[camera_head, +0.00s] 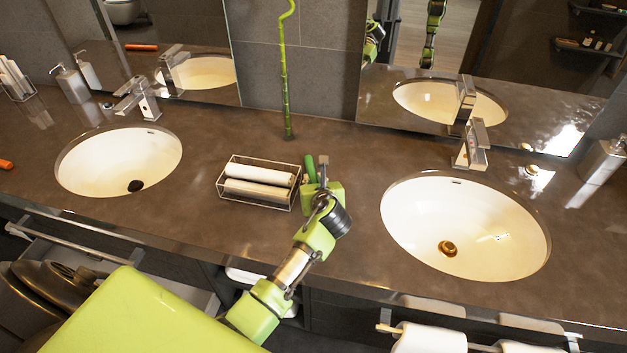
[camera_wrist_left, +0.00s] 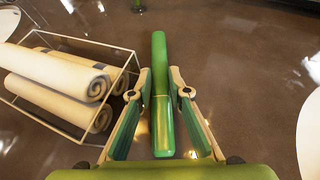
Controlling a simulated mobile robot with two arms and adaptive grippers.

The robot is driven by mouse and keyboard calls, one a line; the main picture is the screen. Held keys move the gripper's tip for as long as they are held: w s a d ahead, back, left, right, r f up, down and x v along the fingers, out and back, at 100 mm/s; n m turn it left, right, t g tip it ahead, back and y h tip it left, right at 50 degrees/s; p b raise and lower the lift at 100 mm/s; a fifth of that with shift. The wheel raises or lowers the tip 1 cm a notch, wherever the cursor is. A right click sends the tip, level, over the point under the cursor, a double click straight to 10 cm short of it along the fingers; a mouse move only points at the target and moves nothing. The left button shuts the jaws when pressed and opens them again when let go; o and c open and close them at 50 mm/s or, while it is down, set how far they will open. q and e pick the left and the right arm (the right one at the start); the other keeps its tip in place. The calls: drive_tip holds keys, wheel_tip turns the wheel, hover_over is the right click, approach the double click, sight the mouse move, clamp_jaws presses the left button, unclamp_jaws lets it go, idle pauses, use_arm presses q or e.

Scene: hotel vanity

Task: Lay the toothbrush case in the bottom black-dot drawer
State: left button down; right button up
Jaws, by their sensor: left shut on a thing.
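The toothbrush case, a green rounded stick (camera_wrist_left: 160,95), lies lengthwise between the fingers of my left gripper (camera_wrist_left: 160,88) in the left wrist view. The gripper is shut on it. In the head view the left gripper (camera_head: 318,172) is low over the counter, just right of the wire basket, and an end of the green case (camera_head: 309,167) shows beside the fingers. I cannot tell whether the case touches the counter. No drawer with a black dot can be made out; the cabinet fronts are mostly hidden below the counter edge. My right gripper is not in view.
The wire basket (camera_head: 222,181) of rolled towels stands close to the gripper. Sinks lie left (camera_head: 100,165) and right (camera_head: 420,210), with chrome faucets. A green bamboo stalk (camera_head: 285,75) stands behind. An orange stick (camera_head: 5,164) lies far left.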

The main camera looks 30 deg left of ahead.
use_arm(q)
drive_tip(key=shift+f, duration=0.2)
drive_tip(key=c, duration=2.2)
unclamp_jaws()
drive_tip(key=shift+r, duration=0.1)
